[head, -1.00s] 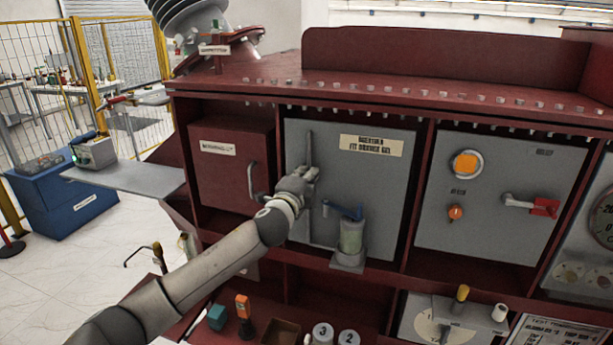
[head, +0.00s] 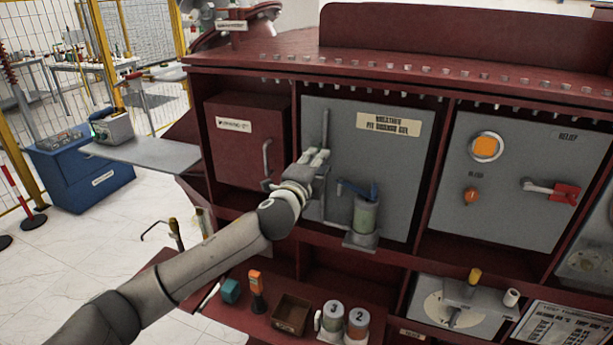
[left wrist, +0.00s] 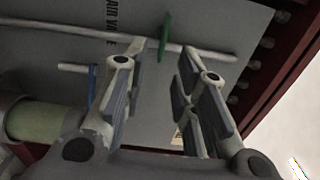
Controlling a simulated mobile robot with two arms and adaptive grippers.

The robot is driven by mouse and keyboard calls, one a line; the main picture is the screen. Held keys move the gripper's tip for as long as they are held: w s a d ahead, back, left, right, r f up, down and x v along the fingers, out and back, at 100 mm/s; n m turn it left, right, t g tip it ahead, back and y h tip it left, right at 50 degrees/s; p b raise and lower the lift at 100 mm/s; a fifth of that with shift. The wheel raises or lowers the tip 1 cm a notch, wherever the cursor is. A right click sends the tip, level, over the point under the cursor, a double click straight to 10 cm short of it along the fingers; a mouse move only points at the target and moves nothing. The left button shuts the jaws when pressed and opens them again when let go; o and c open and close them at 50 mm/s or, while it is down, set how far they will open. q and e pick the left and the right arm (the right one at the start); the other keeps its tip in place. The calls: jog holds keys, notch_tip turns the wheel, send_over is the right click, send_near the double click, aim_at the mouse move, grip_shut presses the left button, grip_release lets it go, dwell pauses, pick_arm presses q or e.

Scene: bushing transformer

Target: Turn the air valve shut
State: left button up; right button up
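The air valve's green handle (left wrist: 165,38) sits on a thin grey pipe (left wrist: 75,30) in the left wrist view, beside the printed words "AIR VALVE" on the grey panel (head: 405,165). My left gripper (head: 318,158) is in front of that pipe and hides the handle in the head view. In the left wrist view the gripper (left wrist: 160,62) is open, its two fingers apart and empty. The green handle shows beyond the gap between the fingertips; contact cannot be told. My right gripper is not in view.
A blue lever (head: 358,188) above a green-filled jar (head: 365,214) is close on the gripper's right. A red cabinet door (head: 240,150) with a bar handle is on its left. Below, a shelf carries a small box (head: 291,314) and numbered cans (head: 357,321).

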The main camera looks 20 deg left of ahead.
pick_arm(q)
jog(key=s, duration=0.7)
jog(key=shift+s+a, duration=0.15)
